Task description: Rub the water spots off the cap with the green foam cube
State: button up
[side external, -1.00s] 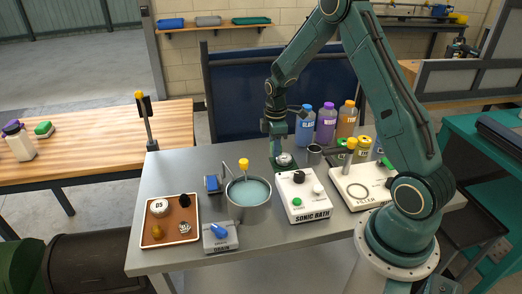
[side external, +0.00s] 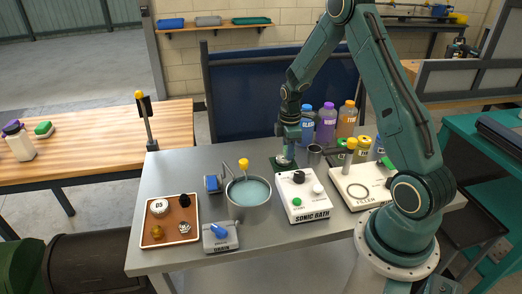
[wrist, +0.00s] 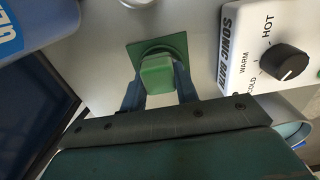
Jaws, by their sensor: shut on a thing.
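My gripper (side external: 287,154) is low over the small green mat (side external: 274,162) behind the sonic bath. The wrist view shows the green foam cube (wrist: 157,74) held between my two blue fingers. The cap is mostly hidden behind the cube and fingers; part of a round rim shows behind the cube on the mat (wrist: 181,42). The cube is over the cap, but I cannot tell whether they touch. The water spots cannot be made out.
The sonic bath box (side external: 302,197) stands in front of the mat, with a steel pot (side external: 249,207) to the left. A metal cup (side external: 314,155) and several bottles, including a blue one (side external: 305,125), are close on the right. The table left of the mat is fairly clear.

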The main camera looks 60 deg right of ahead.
jog(key=w+a, duration=0.2)
jog(key=w, duration=0.1)
jog(key=shift+a, duration=0.4)
jog(key=shift+w+a+r, duration=0.1)
jog(key=shift+a+r, duration=0.05)
jog(key=shift+r, duration=0.5)
jog(key=shift+w+a+r, duration=0.1)
jog(key=shift+r, duration=3.35)
jog(key=shift+f, duration=0.1)
